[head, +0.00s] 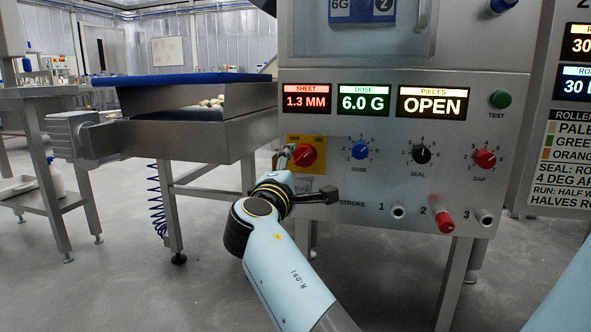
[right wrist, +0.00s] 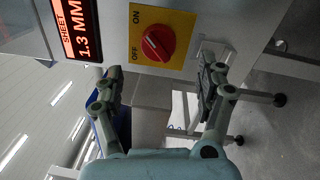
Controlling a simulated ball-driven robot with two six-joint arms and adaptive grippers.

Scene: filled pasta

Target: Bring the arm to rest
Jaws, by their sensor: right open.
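My right gripper (head: 304,177) is in front of the machine's panel, beside the red OFF/ON knob (head: 305,155) on its yellow plate (head: 323,141). In the right wrist view the gripper (right wrist: 160,78) has its two fingers wide apart with nothing between them. The red knob (right wrist: 158,43) and yellow plate (right wrist: 180,22) lie beyond the fingertips and look untouched. My left gripper is not in view.
The panel (head: 370,205) carries a blue dose knob (head: 360,150), a black seal knob (head: 421,154), a red gap knob (head: 484,158) and a green test button (head: 500,99). The pieces display (head: 432,103) reads OPEN. A conveyor (head: 180,133) stands left; floor (head: 130,290) is clear.

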